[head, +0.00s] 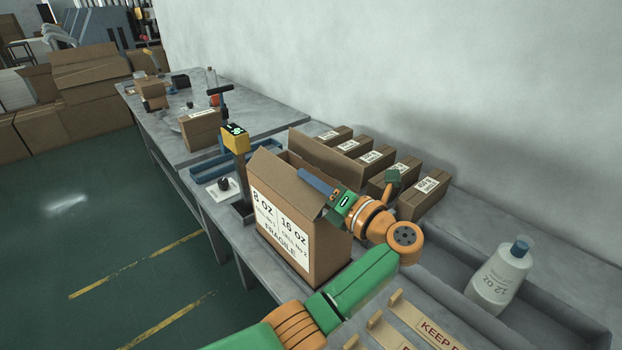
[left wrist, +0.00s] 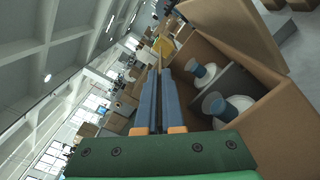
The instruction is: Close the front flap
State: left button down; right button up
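The open cardboard box (head: 335,258) stands on the bench in the head view, with a white label reading 8 oz, 16 oz and FRAGILE. One flap (head: 278,180) rises from the labelled side, and another flap (head: 325,160) stands up on the far side. My left gripper (head: 316,181) is over the box top beside the labelled-side flap, with its blue fingers close together. In the left wrist view the fingers (left wrist: 157,85) look shut with nothing visible held. The box interior (left wrist: 240,85) shows two white bottles with blue caps and a grey divider. My right gripper is out of view.
Several small labelled cartons (head: 425,195) stand behind the box along the wall. A yellow-headed device (head: 236,139) is left of it. A white bottle (head: 498,280) stands in a grey tray at right. Wooden racks (head: 415,325) lie in front.

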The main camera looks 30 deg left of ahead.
pick_arm(q)
jog(key=shift+f, duration=0.1)
dwell(0.5)
jog(key=shift+w+d+f+m+b, duration=0.1)
jog(key=shift+w+f+m+b, duration=0.15)
jog(key=shift+f+m+b, duration=0.55)
jog(key=shift+w+r+m, duration=0.1)
jog(key=shift+r+m, duration=0.1)
jog(key=shift+m, duration=0.4)
jog(key=c, duration=1.3)
grip_release()
jog(key=shift+o, duration=1.3)
jog(key=shift+a, duration=0.3)
